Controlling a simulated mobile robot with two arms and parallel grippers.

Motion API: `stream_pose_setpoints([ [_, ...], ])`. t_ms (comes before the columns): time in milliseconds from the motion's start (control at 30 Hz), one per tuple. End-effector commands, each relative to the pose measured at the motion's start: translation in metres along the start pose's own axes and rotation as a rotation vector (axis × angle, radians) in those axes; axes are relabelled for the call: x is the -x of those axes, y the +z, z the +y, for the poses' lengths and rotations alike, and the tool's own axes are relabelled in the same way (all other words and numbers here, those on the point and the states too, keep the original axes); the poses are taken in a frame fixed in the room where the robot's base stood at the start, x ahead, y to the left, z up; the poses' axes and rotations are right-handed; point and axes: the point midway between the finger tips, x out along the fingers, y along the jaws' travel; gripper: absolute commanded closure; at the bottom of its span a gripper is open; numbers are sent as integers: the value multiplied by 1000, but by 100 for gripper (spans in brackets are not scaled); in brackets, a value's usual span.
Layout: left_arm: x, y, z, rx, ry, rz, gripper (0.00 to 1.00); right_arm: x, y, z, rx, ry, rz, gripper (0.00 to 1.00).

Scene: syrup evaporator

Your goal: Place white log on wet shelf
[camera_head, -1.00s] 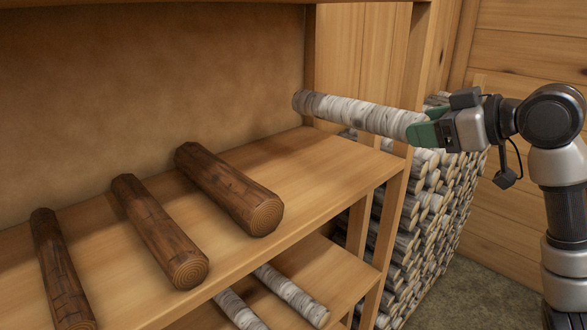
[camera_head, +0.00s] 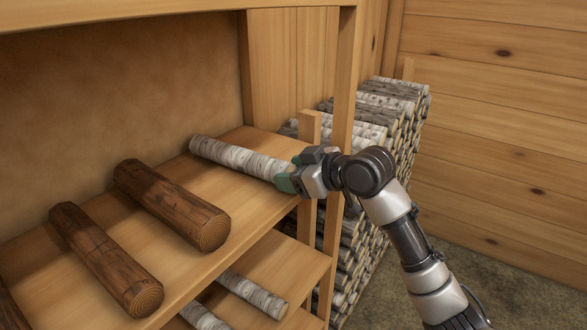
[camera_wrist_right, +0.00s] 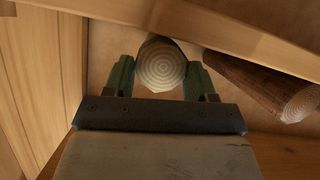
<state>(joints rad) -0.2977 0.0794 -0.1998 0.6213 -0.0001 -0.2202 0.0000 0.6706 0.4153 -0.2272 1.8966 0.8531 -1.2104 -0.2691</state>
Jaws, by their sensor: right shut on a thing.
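The white birch log (camera_head: 238,158) lies along the right end of the upper shelf (camera_head: 262,222), beside the brown logs. In the head view it is low over the boards or touching them; I cannot tell which. My right gripper (camera_head: 289,178) is shut on the log's near end. In the right wrist view the log's round cut end (camera_wrist_right: 161,68) sits between the two green fingers of the gripper (camera_wrist_right: 160,80). My left gripper is not in view.
Brown logs (camera_head: 170,205) (camera_head: 105,258) lie on the upper shelf to the left. White logs (camera_head: 252,294) lie on the lower shelf. A shelf post (camera_head: 340,120) stands right of the gripper, with a large birch stack (camera_head: 395,105) behind it.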

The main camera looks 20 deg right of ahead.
Motion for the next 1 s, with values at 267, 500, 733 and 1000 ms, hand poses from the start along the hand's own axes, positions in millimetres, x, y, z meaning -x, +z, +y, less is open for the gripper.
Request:
stream_pose_setpoints([
  [267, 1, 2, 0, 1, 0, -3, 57, -2, 6, -1, 0, -1, -9, 41],
  [500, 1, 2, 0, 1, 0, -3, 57, -2, 5, -1, 0, -1, -7, 18],
  [733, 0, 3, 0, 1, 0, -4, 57, 1, 4, 0, 1, 0, -4, 18],
  [1000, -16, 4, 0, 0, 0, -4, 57, 42, 7, 0, 5, 4, -3, 18],
])
